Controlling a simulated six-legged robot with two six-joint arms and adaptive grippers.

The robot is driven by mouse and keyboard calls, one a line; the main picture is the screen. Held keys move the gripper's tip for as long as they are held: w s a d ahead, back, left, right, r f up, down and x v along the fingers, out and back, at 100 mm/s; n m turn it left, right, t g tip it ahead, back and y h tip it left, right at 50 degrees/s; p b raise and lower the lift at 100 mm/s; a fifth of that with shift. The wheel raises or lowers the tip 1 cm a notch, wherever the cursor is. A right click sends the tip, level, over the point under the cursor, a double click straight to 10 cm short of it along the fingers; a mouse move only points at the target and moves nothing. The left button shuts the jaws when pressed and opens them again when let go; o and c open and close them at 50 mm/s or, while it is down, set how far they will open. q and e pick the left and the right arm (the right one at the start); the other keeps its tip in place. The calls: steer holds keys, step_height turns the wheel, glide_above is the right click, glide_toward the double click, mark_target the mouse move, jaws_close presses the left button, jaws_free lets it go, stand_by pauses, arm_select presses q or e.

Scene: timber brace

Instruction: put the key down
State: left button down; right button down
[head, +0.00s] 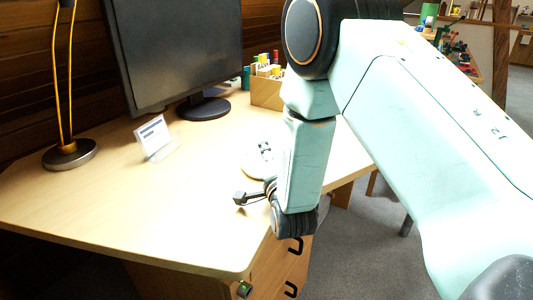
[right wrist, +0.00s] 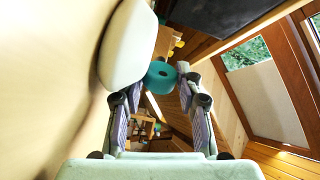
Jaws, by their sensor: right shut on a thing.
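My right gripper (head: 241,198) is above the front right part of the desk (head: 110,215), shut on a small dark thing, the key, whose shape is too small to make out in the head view. A small green thing (head: 245,289) is at the drawer front below the desk edge. My left gripper is not in view.
A monitor (head: 175,50), a sign in a clear stand (head: 153,137), a lamp base (head: 69,154) and a box of pens (head: 267,93) stand on the desk. A pale round thing (head: 262,160) lies near my arm. The front left desktop is clear.

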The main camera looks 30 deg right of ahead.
steer(key=c, duration=1.2)
jaws_free()
steer(key=shift+w+f, duration=0.1)
steer(key=shift+o, duration=0.2)
steer(key=shift+r+p, duration=0.45)
steer(key=shift+r, duration=0.15)
steer(key=p+v, duration=0.3)
steer(key=v, duration=0.9)
